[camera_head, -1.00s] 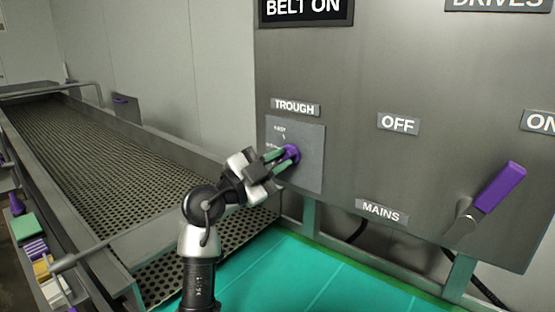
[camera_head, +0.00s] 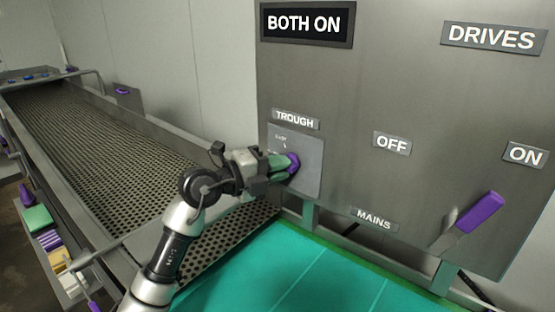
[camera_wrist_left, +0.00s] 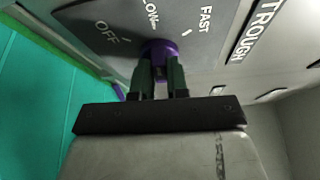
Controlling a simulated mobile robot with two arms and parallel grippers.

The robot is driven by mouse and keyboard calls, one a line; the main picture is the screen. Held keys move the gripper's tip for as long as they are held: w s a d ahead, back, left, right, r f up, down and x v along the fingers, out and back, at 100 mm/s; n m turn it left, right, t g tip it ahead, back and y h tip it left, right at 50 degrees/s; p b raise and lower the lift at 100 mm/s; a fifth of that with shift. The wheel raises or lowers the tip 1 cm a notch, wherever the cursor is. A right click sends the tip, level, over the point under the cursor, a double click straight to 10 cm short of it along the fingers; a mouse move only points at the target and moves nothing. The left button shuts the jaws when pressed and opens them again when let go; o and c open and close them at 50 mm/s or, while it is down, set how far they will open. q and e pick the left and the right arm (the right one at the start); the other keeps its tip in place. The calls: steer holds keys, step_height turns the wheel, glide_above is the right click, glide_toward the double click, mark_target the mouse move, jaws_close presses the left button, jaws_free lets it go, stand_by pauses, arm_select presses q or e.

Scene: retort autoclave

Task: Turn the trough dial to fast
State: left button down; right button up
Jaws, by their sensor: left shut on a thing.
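The trough dial (camera_head: 293,163) is a purple knob on a grey plate (camera_head: 309,178) under the TROUGH label, on the steel panel. My left gripper (camera_head: 284,164) is shut on it, its green fingers on either side of the knob. In the left wrist view the purple dial (camera_wrist_left: 160,46) sits between the fingers of my left gripper (camera_wrist_left: 160,68). The plate reads OFF, LOW and FAST there. Where the dial points is hidden by the fingers. The display (camera_head: 306,24) reads BOTH ON. My right gripper is not in view.
A perforated trough (camera_head: 110,150) runs along the left. A green surface (camera_head: 300,275) lies below the panel. Small coloured blocks (camera_head: 48,240) sit at lower left.

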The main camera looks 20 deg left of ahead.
arm_select(q)
steer(key=shift+d+r+m+g+y+b, duration=0.2)
steer(key=shift+m+y, duration=0.45)
steer(key=shift+m, duration=0.6)
steer(key=shift+a+f+m+g+y+b, duration=0.15)
steer(key=shift+m+y+b, duration=0.15)
steer(key=shift+m+y, duration=0.7)
steer(key=shift+d+r+m+g+y+b, duration=0.15)
steer(key=shift+m+y+b, duration=0.15)
steer(key=shift+m, duration=1.25)
steer(key=c, duration=1.1)
jaws_free()
steer(key=shift+w+f, duration=0.1)
